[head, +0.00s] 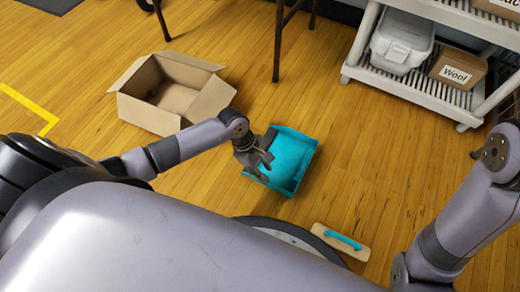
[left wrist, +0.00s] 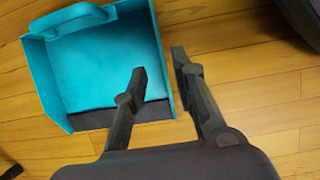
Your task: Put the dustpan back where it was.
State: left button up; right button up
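The teal dustpan (head: 293,154) appears to rest on the wooden floor in the middle of the head view, right of an open cardboard box. In the left wrist view the dustpan (left wrist: 105,65) fills the upper left, with its handle (left wrist: 70,20) at the top. My left gripper (head: 266,160) is over the dustpan's left side in the head view. In the left wrist view its fingers (left wrist: 158,62) are apart, with the dustpan's right side wall seen between them. I cannot tell whether they touch it. My right gripper is out of view.
The open cardboard box (head: 143,110) stands on the floor at left. A brush with a teal handle (head: 342,240) lies near my base. A white slatted shelf (head: 362,78) holds a lidded bin (head: 402,42) and a "Wool" box (head: 458,72). Floor right of the dustpan is clear.

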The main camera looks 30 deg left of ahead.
pick_arm(q)
jog(key=shift+p+v, duration=0.65)
jog(key=shift+v, duration=1.05)
